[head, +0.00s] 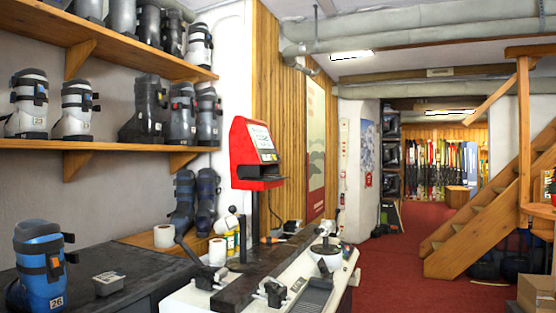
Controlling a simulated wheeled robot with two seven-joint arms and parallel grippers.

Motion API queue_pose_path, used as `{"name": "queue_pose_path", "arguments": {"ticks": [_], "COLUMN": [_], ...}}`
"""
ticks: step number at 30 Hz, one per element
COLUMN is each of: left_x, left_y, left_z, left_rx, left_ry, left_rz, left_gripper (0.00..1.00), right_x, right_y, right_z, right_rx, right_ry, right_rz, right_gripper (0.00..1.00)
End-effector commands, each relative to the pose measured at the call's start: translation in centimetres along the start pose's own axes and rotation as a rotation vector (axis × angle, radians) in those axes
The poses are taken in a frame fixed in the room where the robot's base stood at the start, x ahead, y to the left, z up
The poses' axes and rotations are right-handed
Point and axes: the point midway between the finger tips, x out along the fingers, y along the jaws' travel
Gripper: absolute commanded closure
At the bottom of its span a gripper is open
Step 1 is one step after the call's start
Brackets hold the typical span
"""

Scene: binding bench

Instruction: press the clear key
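A red machine (256,155) stands on a black post above the bench, left of the picture's middle. A pale panel (263,140) with small markings is on its angled face, above a dark recess. The markings are too small to read, so I cannot tell which, if any, is the clear key. A small grey box (108,282) lies on the dark counter at the lower left; its top is too small to make out. Neither of my grippers is in view.
The white bench (180,301) holds dark clamps and levers, paper rolls (217,251) and a dark tray (309,295). A blue ski boot (40,268) stands on the dark counter (134,262). Boot shelves are above. Red carpet (410,260) is open to the right, before wooden stairs (480,225).

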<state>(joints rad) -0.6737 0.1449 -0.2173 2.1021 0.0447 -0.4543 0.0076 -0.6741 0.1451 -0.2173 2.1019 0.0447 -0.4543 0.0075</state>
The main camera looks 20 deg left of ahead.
Motion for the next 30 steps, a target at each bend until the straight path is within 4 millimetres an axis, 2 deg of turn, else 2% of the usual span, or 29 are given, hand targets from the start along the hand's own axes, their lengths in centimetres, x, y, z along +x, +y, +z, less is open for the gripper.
{"name": "queue_pose_path", "arguments": {"ticks": [1,2,5,6,30], "left_x": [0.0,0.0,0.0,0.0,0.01], "left_y": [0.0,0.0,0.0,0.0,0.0], "left_z": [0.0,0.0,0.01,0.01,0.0], "left_rx": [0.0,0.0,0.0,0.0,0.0], "left_ry": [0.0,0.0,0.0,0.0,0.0], "left_rz": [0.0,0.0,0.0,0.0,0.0], "left_gripper": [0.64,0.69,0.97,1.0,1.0], "right_x": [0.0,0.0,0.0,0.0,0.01], "right_y": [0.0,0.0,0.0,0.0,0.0], "right_z": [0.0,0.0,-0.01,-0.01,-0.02], "right_rx": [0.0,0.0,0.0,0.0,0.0], "right_ry": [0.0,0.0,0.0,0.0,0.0], "right_rz": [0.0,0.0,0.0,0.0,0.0], "right_gripper": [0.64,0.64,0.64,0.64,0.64]}}
